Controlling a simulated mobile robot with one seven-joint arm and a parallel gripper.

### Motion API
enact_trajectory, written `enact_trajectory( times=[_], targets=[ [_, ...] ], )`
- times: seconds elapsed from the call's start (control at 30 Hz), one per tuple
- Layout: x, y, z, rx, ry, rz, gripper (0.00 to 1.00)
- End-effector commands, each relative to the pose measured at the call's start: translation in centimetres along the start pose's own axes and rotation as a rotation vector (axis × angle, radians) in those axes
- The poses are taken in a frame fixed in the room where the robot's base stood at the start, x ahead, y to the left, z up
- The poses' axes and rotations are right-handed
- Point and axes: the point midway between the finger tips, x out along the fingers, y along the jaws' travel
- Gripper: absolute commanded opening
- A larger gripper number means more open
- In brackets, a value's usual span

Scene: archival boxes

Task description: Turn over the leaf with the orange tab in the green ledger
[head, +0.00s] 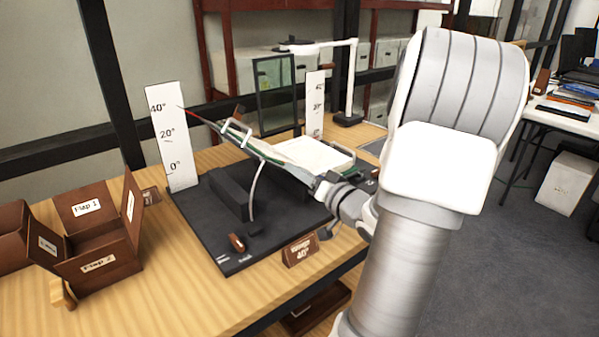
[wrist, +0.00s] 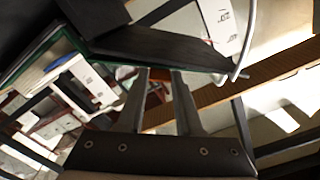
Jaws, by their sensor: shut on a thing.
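The green ledger (head: 308,155) lies open on a dark cradle. Its right side shows a white page, and its left side slopes up to the left with a thin green edge. In the wrist view a green edge (wrist: 42,52) shows at upper left. My gripper (head: 325,182) is at the ledger's near, lower end. In the wrist view my gripper (wrist: 162,72) has its two fingers a little apart, just below a dark board (wrist: 165,48). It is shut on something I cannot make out.
Angle scales (head: 172,135) stand at left and behind (head: 315,103). A red pointer (head: 197,115) aims at the left scale's upper part. Brown boxes (head: 98,262) are at left. Bare tabletop lies front left.

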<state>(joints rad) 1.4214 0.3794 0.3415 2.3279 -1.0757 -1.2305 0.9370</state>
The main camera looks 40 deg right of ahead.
Motion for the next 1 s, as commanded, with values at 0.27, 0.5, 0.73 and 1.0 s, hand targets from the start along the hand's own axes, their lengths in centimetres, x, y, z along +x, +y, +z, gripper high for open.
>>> enact_trajectory(
  times=[0.27, 0.5, 0.73, 1.0],
  targets=[
    [0.0, -0.3, -1.2, 0.072, -0.002, 0.001, 0.0],
    [0.0, 0.0, -2.3, 0.176, -0.002, 0.002, 0.0],
    [0.0, 0.3, -3.4, 0.283, -0.002, 0.001, 0.0],
    [0.0, 0.9, -4.3, 0.398, 0.0, 0.001, 0.0]
  ],
)
